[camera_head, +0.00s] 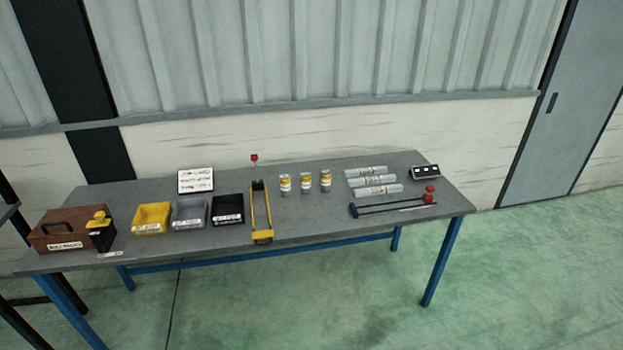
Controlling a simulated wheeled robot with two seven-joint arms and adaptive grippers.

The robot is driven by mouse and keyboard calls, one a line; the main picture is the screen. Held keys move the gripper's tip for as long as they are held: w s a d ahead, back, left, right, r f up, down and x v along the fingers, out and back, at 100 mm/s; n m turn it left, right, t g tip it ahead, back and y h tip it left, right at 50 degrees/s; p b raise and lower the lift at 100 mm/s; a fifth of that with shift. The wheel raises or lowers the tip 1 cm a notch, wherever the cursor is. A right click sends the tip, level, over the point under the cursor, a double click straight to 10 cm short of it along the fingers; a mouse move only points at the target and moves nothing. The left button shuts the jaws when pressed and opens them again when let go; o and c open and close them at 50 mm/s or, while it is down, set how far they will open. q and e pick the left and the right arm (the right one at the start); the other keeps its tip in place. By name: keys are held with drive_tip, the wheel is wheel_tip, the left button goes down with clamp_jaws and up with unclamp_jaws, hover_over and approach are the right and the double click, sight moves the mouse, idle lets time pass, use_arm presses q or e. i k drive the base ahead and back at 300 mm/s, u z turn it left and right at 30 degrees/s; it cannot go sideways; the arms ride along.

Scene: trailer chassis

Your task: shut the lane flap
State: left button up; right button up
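A narrow yellow-framed lane (269,215) stands on the grey table, running from back to front. A small dark part (258,186) sits at its far end, and a red piece (254,157) stands up just behind it. I cannot tell which part is the flap or whether it is open. Another low dark frame (375,211) with red blocks (430,194) lies at the right of the table; its use is unclear. Neither of my grippers is in view.
The table (320,221) also holds a brown box (68,225), a yellow-and-black item (101,236), yellow (152,216), grey (189,212) and black (228,207) bins, a white sign (195,180), small jars (306,182), clear tubes (374,180) and a dark device (425,172).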

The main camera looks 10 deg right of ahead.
sight(256, 236)
drive_tip(key=z, duration=0.6)
drive_tip(key=i, duration=0.5)
drive_tip(key=z, duration=0.65)
drive_tip(key=i, duration=0.75)
drive_tip(key=u, duration=0.75)
drive_tip(key=i, duration=0.5)
drive_tip(key=u, duration=0.55)
